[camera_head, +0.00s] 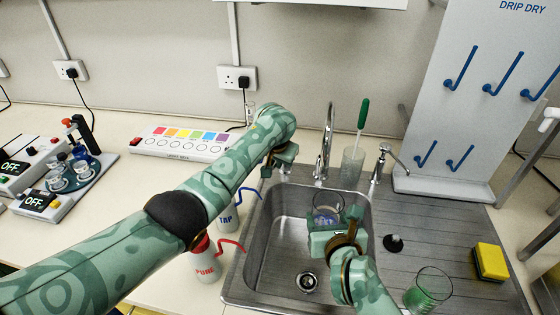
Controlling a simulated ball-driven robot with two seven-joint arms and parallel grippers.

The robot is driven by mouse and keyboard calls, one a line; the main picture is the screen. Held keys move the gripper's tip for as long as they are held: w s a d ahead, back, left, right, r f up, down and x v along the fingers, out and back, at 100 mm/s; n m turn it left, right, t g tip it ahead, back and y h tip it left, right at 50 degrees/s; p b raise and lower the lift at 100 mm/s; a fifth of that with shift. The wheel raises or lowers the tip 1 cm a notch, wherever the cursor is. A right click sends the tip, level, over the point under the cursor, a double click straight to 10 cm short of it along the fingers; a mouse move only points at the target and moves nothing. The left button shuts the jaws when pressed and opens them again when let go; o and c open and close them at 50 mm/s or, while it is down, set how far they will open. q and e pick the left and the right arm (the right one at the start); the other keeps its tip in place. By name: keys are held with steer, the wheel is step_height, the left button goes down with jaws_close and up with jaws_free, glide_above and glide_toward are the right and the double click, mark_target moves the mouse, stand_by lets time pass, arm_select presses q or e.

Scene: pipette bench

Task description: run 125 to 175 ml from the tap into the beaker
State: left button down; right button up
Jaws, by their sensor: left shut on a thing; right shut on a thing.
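The tap (326,140) is a chrome gooseneck standing at the back of the steel sink (262,262). The clear glass beaker (328,201) is in the basin, below and in front of the spout. My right gripper (338,224) is shut on the beaker and hides part of its lower side. A bluish tint shows in the glass, but I cannot read a level or see a water stream. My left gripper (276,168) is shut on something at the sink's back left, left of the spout. The held part is mostly hidden, and I cannot tell whether it is a tap handle.
A cylinder with a green-handled brush (362,115) and a second chrome fitting (385,158) stand behind the sink. A black stopper (393,243), green-tinted glass (430,287) and yellow sponge (490,262) are on the drainer. Wash bottles (205,262) stand left of the sink.

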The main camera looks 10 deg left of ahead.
arm_select(q)
steer(key=shift+w+a+m+h, duration=0.35)
steer(key=shift+a+m+h, duration=0.15)
steer(key=shift+a+m, duration=0.5)
steer(key=shift+w+a+m+h, duration=0.3)
steer(key=shift+a+m+h, duration=0.3)
steer(key=shift+m, duration=0.7)
steer(key=shift+a, duration=0.1)
steer(key=c, duration=1.5)
jaws_free()
steer(key=shift+o, duration=0.2)
steer(key=v, duration=1.2)
steer(key=shift+w, duration=0.1)
